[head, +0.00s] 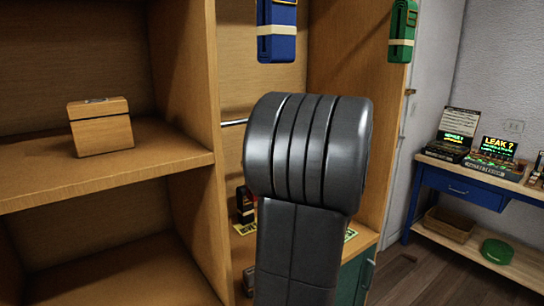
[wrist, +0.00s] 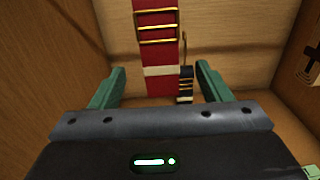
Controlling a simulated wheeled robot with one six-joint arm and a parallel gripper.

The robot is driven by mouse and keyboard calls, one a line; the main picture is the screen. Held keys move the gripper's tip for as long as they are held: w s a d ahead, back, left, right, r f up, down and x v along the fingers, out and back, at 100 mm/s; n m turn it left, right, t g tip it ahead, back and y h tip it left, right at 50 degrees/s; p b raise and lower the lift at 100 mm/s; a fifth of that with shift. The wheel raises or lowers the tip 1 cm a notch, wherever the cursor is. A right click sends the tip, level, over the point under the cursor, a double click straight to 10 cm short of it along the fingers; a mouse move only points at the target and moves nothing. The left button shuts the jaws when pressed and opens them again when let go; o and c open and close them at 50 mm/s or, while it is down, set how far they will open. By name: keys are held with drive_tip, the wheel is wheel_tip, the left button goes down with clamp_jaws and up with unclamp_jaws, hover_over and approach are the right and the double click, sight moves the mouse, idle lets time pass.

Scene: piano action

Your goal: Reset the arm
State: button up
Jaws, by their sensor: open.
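My gripper (wrist: 159,76) shows in the wrist view with its two green fingers spread wide apart. It is open. A red strip-like object (wrist: 158,52) with gold bars and a pale band is in view beyond and between the fingers, and a smaller black object with gold bands (wrist: 186,84) is just right of it. I see no contact between the fingers and either one. In the head view my dark arm link stands upright in the middle, and my gripper is hidden there.
Wooden shelving (head: 190,90) surrounds the arm closely. A small wooden box (head: 100,126) sits on the left shelf. A blue object (head: 277,32) and a green one (head: 402,30) are at the top. A blue desk (head: 465,192) with lit displays stands right, beyond some open floor.

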drive_tip(key=p+x, duration=0.2)
drive_tip(key=x, duration=0.8)
drive_tip(key=shift+w+a+r, duration=0.1)
drive_tip(key=shift+a, duration=0.05)
drive_tip(key=s+d+r+p, duration=0.2)
drive_tip(key=s+d+r, duration=0.1)
drive_tip(key=s+d, duration=0.25)
wheel_tip(320, 180, down, 15)
drive_tip(key=b, duration=1)
drive_tip(key=shift+a+b, duration=0.2)
drive_tip(key=shift+b, duration=0.15)
drive_tip(key=shift+r, duration=0.15)
